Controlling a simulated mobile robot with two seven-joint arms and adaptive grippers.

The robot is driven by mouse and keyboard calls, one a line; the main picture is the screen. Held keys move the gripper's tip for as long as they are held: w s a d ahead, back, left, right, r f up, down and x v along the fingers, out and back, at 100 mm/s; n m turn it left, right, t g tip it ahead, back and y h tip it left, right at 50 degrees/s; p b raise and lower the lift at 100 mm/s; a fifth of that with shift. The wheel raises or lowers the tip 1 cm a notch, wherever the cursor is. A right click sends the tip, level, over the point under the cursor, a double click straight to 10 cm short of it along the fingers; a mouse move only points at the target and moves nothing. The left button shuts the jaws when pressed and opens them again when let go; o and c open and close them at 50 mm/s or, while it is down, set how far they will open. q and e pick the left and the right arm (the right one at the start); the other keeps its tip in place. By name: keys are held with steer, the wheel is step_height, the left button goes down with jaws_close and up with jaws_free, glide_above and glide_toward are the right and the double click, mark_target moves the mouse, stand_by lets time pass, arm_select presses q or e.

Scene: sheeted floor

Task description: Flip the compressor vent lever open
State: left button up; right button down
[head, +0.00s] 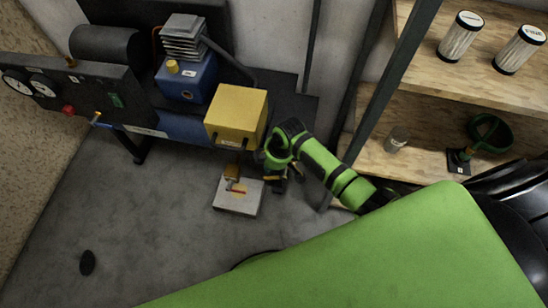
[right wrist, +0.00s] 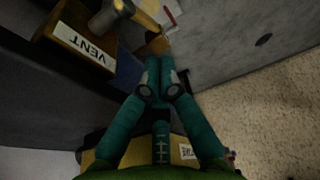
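The compressor stands along the wall in the head view, with a blue body (head: 188,82) and a yellow box (head: 236,112) at its right end. A small brown-yellow block (head: 231,172) shows below that box. In the right wrist view a block with a VENT label (right wrist: 87,44) is at upper left, and a yellow bar (right wrist: 140,14), probably the lever, lies just right of it. My right gripper (head: 279,181) is beside and below the yellow box. Its fingers (right wrist: 161,60) are together, nothing visible between them, apart from the yellow bar. My left gripper is out of view.
A pale plate (head: 238,204) with a red and yellow mark lies on the floor below the block. Wooden shelves (head: 445,85) with canisters stand at the right, behind a dark post (head: 392,100). A small dark object (head: 87,262) lies on the otherwise open grey floor at left.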

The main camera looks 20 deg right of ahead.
mark_target(274, 177)
steer(key=v, duration=0.6)
steer(key=shift+s+r, duration=0.1)
steer(key=shift+r, duration=0.05)
